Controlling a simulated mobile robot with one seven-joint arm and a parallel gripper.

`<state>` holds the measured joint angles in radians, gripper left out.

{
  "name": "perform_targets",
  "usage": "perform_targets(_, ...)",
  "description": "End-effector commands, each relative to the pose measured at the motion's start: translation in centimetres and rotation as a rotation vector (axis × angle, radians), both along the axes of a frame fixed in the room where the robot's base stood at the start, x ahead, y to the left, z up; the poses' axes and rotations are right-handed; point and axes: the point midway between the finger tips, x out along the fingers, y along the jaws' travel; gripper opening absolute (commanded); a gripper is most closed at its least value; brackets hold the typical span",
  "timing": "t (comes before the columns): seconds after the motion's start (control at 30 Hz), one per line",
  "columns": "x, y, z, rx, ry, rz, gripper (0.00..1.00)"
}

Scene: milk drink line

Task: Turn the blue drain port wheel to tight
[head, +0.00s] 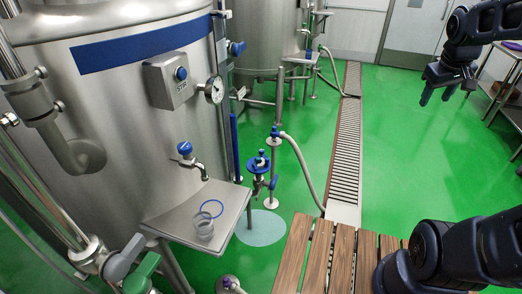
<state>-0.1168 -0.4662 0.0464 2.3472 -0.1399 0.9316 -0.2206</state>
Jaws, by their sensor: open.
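A blue wheel (258,162) sits on top of a metal valve fitting on a slim upright stand, right of the big steel tank, above a pale blue disc on the floor. It looks most like the drain port wheel. It is small here, and I cannot tell how tight it is or read any marks. My gripper (438,94) is at the upper right, open and empty, with fingers pointing down. It is well apart from the wheel, far to its right, in the air over the green floor. Nothing hides the wheel's top.
A steel shelf (190,215) with a clear cup (201,226) and blue ring juts from the tank (110,90), left of the wheel. A grey hose (304,172) curves just right. A slatted wooden platform (315,262) stands in front. Open floor (400,150) lies right.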

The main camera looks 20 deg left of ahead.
Motion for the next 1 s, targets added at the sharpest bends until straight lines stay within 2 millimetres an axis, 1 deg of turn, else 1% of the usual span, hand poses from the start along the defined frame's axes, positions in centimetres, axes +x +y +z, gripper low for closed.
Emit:
perform_targets(0.03, 1.5, 0.8, 0.0, -0.025, 0.012, 0.048, 0.52)
perform_targets(0.27, 7.4, 4.4, -0.3, -0.135, 0.045, 0.262, 0.52)
perform_targets(0.4, 10.9, 7.1, -1.0, -0.197, 0.064, 0.397, 0.52)
perform_targets(0.57, 14.8, 10.6, -2.3, -0.268, 0.085, 0.550, 0.52)
perform_targets(0.7, 17.9, 14.1, -3.8, -0.324, 0.103, 0.685, 0.52)
perform_targets(0.77, 19.1, 15.6, -4.6, -0.350, 0.109, 0.744, 0.52)
perform_targets(0.97, 23.0, 21.1, -7.7, -0.427, 0.131, 0.938, 0.52)
perform_targets(1.0, 23.6, 22.4, -8.4, -0.442, 0.135, 0.978, 0.52)
